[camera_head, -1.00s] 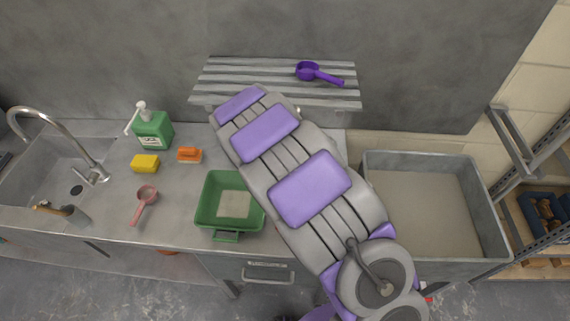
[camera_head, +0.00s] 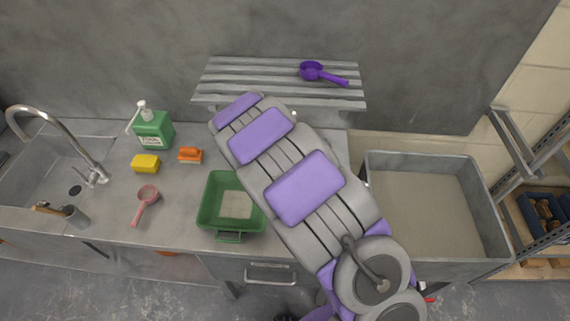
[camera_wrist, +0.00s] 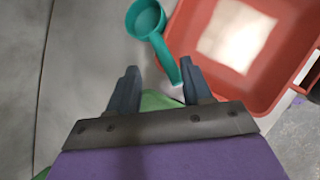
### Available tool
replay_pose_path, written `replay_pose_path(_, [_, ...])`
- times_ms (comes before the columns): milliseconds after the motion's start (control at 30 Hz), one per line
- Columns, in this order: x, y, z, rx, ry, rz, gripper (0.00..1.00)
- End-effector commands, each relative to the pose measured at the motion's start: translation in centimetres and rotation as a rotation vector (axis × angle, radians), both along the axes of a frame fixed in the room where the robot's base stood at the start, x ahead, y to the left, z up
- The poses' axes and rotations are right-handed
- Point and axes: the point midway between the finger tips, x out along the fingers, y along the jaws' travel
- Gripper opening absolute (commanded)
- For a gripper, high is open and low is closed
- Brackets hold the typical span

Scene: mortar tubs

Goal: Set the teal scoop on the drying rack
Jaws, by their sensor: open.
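The teal scoop (camera_wrist: 147,20) shows in the wrist view at the top middle, its round cup up and its handle running down towards my gripper (camera_wrist: 159,67). My gripper is open. The handle's end lies between the two fingers, closer to the right one, and nothing is gripped. In the head view the teal scoop and my fingers are hidden behind my arm. The drying rack (camera_head: 325,101) is a grey slatted shelf on the wall, at the top middle of the head view. A purple scoop (camera_head: 312,71) lies on its right part.
A red tub (camera_wrist: 272,93) is right beside the teal scoop in the wrist view. On the counter are a green tub (camera_head: 218,221), a pink scoop (camera_head: 147,196), a yellow sponge (camera_head: 145,163), an orange brush (camera_head: 190,155) and a green soap bottle (camera_head: 153,130). The rack's left part is bare.

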Motion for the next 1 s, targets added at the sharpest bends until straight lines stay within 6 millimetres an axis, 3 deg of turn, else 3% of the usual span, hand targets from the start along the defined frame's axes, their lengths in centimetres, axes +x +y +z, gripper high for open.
replay_pose_path(167, [-0.2,0.0,1.3,0.005,-0.003,0.001,0.5])
replay_pose_path(633, [-3.0,3.4,9.1,0.001,-0.003,0.0,0.5])
replay_pose_path(1000, [-3.7,3.8,11.0,0.003,0.0,-0.001,0.5])
